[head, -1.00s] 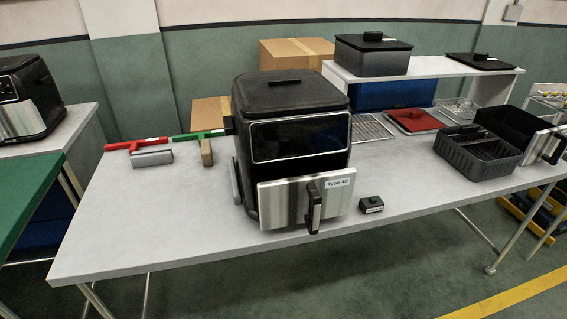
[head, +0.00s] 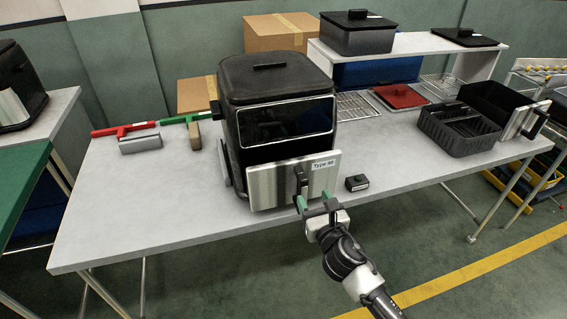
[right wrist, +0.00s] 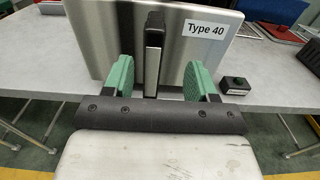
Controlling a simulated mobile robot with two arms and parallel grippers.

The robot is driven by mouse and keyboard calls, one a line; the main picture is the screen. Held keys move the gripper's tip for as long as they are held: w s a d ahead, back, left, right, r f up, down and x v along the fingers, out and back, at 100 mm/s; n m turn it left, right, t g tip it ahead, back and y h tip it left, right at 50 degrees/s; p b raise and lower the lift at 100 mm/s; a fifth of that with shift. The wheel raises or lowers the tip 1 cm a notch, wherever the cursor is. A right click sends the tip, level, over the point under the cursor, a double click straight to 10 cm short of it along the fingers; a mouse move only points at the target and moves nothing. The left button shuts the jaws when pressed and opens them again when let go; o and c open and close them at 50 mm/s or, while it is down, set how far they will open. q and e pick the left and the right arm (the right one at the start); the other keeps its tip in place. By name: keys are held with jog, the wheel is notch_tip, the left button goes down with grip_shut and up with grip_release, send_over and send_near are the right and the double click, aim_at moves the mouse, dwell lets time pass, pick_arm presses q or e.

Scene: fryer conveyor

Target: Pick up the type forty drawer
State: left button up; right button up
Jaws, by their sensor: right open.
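The type forty drawer (head: 265,186) is the steel front with a "Type 40" label, seated in the black air fryer (head: 270,105) on the table. Its black upright handle (head: 300,184) stands out from the steel front. My right gripper (head: 316,203) is in front of the handle, near its lower end. In the right wrist view the green fingers of the right gripper (right wrist: 157,78) are open, with the handle (right wrist: 153,55) between them. I cannot tell whether either finger touches it. The label also shows on the drawer front (right wrist: 110,45) there. My left gripper is not in view.
A small black block with a green button (head: 356,183) sits right of the drawer. A dark basket (head: 459,130) and a second drawer (head: 500,105) stand further right. Red and green scraper-like tools (head: 125,130) lie left. The table front (head: 150,225) is clear.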

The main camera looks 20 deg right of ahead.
aim_at(304, 190)
jog(key=w, duration=0.5)
jog(key=w+a, duration=0.1)
jog(key=w, duration=0.2)
jog(key=shift+f+p, duration=0.3)
jog(key=shift+f, duration=0.05)
jog(key=shift+s, duration=0.1)
grip_shut()
jog(key=shift+r, duration=0.15)
